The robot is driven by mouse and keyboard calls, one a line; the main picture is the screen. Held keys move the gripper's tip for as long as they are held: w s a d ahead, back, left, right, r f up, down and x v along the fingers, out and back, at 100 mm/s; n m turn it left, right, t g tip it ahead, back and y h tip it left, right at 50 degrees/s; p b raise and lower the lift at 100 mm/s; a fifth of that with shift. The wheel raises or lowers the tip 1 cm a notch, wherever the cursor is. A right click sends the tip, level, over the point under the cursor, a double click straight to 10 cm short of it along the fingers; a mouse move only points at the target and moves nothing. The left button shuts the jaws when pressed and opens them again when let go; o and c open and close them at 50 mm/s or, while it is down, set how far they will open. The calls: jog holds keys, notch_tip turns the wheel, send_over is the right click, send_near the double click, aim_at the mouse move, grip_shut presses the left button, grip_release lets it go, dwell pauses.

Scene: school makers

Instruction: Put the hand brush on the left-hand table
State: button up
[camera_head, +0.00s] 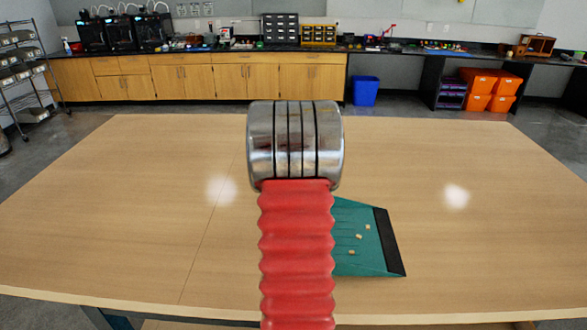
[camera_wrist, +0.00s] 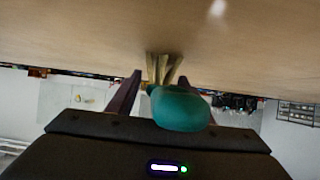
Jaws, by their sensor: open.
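The hand brush shows in the wrist view as a rounded teal body (camera_wrist: 180,108) with tan bristles (camera_wrist: 160,68) fanning out past it. It lies between and in front of the dark fingers of my gripper (camera_wrist: 160,77), which stand apart on either side. I cannot tell whether they touch it. In the head view, my red and metal arm stands in the middle and hides my gripper and the brush. A wooden table (camera_head: 110,215) fills the front there; I cannot tell whether it is the left-hand table.
A teal dustpan (camera_head: 352,252) with a black lip and several small crumbs lies on the table, right of my arm. The tabletop is otherwise bare on both sides. Cabinets (camera_head: 240,78), a blue bin (camera_head: 365,92) and orange bins (camera_head: 478,82) stand behind. A wire rack (camera_head: 22,70) stands far left.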

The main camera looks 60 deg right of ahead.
jog(key=shift+r, duration=0.5)
jog(key=shift+v, duration=5.95)
jog(key=shift+a+f, duration=0.1)
jog(key=w+a+r+n+t+y, duration=0.1)
jog(key=w+a+r+n+y, duration=0.3)
jog(key=a, duration=1.1)
jog(key=w+a+n+t+y, duration=0.2)
jog(key=w+a, duration=0.4)
jog(key=a, duration=0.8)
jog(key=s+a+n+g+y, duration=0.1)
jog(key=s+a+n, duration=0.1)
jog(key=s+a, duration=0.3)
jog(key=s+a+n+g+y, duration=0.1)
jog(key=s+a, duration=0.3)
jog(key=a, duration=0.8)
jog(key=s+a+n+g+y, duration=0.1)
jog(key=s+a+n+y, duration=0.2)
jog(key=s+a, duration=0.2)
jog(key=a, duration=0.3)
jog(key=shift+s+a+f+n, duration=0.25)
jog(key=shift+s+n, duration=0.05)
jog(key=shift+c, duration=0.6)
